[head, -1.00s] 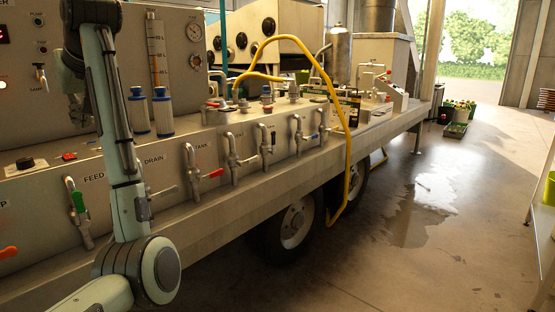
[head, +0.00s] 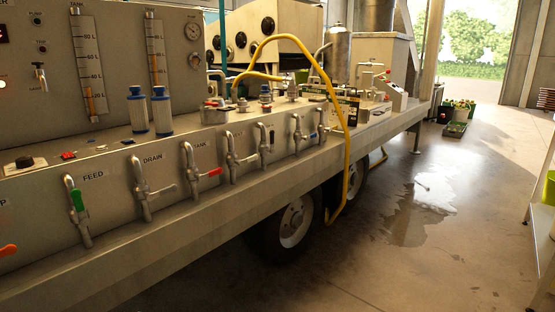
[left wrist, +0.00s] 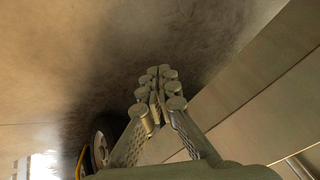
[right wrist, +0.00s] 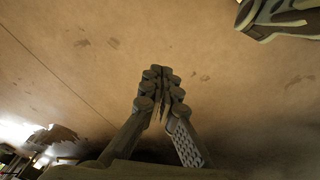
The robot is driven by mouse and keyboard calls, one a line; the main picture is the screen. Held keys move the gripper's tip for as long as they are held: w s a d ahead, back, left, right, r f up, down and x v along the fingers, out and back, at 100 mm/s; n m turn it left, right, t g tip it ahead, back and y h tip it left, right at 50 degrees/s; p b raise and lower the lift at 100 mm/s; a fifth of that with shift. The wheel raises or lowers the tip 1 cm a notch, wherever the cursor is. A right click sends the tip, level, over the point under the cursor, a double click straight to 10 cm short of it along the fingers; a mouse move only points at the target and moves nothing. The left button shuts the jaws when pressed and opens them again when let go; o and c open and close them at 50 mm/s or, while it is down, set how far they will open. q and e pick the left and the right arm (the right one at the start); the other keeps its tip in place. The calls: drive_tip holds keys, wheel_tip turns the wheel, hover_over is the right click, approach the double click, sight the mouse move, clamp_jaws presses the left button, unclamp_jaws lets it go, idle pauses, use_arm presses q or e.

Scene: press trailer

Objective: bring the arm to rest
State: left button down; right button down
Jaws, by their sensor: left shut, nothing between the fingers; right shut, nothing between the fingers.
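No arm of mine shows in the head view now. In the left wrist view my left gripper (left wrist: 160,88) is shut and empty, with its fingertips together over bare floor. The side of the trailer (left wrist: 255,105) runs along the right of that view, apart from the fingers. In the right wrist view my right gripper (right wrist: 160,88) is shut and empty above the concrete floor. Neither gripper touches anything that I can see.
The press trailer (head: 190,226) fills the left of the head view, with several valve handles, including a green-handled one (head: 78,200). A yellow hose (head: 348,165) hangs over its edge to the floor. A wheel (head: 293,226) stands below.

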use_arm(q)
drive_tip(key=s+d+f+m+g+h, duration=0.1)
drive_tip(key=s+d+f, duration=0.2)
drive_tip(key=s+f, duration=0.6)
drive_tip(key=s+d+f+m+g+h, duration=0.1)
drive_tip(key=s+d+f+h, duration=0.1)
drive_tip(key=s+f, duration=0.7)
drive_tip(key=s+d, duration=0.1)
drive_tip(key=s, duration=0.7)
drive_tip(key=shift+d+f, duration=0.15)
drive_tip(key=shift+f, duration=0.25)
